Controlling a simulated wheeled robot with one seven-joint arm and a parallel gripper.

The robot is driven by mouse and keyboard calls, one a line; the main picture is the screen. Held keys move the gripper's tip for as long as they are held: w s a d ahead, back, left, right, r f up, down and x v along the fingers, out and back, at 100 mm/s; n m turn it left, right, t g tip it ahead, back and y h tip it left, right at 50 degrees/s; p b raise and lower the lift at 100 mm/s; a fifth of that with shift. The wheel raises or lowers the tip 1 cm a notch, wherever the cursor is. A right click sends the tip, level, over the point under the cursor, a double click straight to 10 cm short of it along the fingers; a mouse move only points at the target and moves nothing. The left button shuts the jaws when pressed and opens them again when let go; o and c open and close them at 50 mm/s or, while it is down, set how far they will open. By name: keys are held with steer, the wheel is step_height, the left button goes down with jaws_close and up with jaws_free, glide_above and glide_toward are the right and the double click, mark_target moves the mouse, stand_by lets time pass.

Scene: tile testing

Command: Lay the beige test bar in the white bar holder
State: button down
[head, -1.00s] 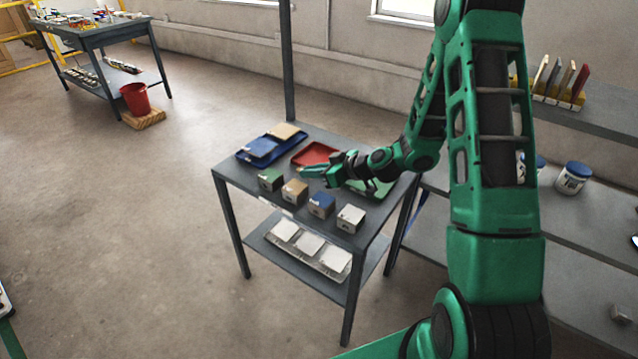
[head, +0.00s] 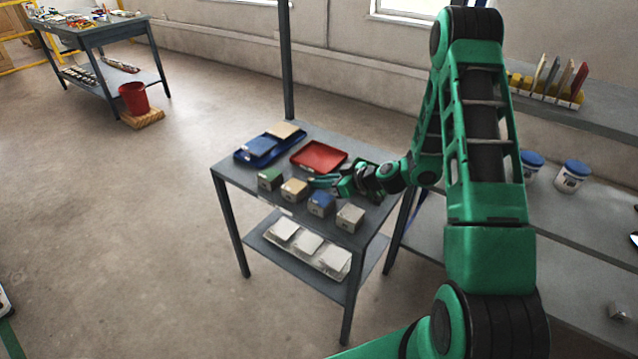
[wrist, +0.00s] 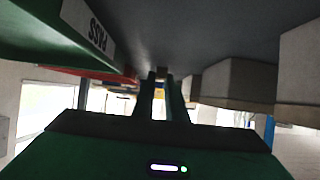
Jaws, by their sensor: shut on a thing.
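My gripper (head: 320,181) is low over the grey table, just behind the row of small blocks. It is shut in the wrist view (wrist: 161,95), with a small tan piece (wrist: 161,73) at the fingertips. It looks like the beige test bar, but most of it is hidden. A block with a white top (head: 350,213) stands at the right end of the row, to the right of my gripper; it may be the white bar holder. Blocks with blue (head: 321,199), beige (head: 295,186) and green (head: 270,176) tops stand left of it.
A red tray (head: 319,156) and a blue tray (head: 240,156) with blue and beige plates lie behind. A green tray with a PASS label (wrist: 88,28) is close beside my gripper. White tiles lie on the lower shelf (head: 262,238). A post rises behind the table.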

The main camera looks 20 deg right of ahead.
steer(key=c, duration=1.8)
jaws_free()
